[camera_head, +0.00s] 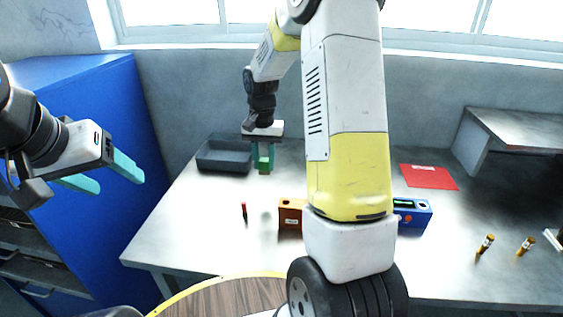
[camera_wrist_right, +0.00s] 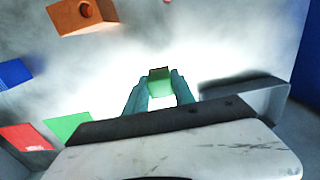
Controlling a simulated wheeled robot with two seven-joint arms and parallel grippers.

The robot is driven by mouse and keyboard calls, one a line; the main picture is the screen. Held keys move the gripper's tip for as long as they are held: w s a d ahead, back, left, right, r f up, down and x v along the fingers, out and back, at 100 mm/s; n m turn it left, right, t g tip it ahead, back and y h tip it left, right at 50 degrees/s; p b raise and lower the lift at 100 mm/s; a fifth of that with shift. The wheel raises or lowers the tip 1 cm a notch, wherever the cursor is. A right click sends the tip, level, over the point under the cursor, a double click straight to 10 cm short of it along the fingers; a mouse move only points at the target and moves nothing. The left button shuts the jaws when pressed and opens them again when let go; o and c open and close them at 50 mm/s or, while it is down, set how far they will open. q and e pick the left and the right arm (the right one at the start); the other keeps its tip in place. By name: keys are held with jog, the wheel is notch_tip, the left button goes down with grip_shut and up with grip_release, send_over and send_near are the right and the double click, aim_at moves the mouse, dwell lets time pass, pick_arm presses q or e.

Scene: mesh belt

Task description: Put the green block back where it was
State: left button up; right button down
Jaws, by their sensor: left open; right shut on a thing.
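The green block (camera_head: 264,168) is between the fingers of my right gripper (camera_head: 263,160), which is shut on it over the back left part of the white table, just right of the grey tray. In the right wrist view the green block (camera_wrist_right: 160,82) shows between the teal fingertips (camera_wrist_right: 159,90). I cannot tell whether its underside touches the table. My left gripper (camera_head: 115,182) is open and empty at the far left, in front of the blue cabinet. A flat green patch (camera_wrist_right: 68,127) shows in the right wrist view; it is not visible in the head view.
The grey tray (camera_head: 222,158) stands left of the block. An orange box (camera_head: 291,213), a small red item (camera_head: 244,210), a blue device (camera_head: 412,212), a red sheet (camera_head: 429,177) and two small amber cylinders (camera_head: 486,243) are on the table (camera_head: 200,215). My right arm hides the table's middle.

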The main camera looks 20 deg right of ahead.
notch_tip(320, 180, down, 3)
jog(key=shift+r, duration=0.1)
jog(key=w+d, duration=0.2)
jog(key=d, duration=0.2)
jog(key=w+d+f, duration=0.1)
jog(key=w+d, duration=0.2)
jog(key=d, duration=0.2)
jog(key=w+d, duration=0.3)
jog(key=d, duration=0.1)
jog(key=shift+d+f, duration=0.35)
jog(key=shift+f, duration=1.75)
jog(key=shift+f, duration=0.15)
jog(key=c, duration=1.1)
grip_release()
jog(key=shift+o, duration=0.2)
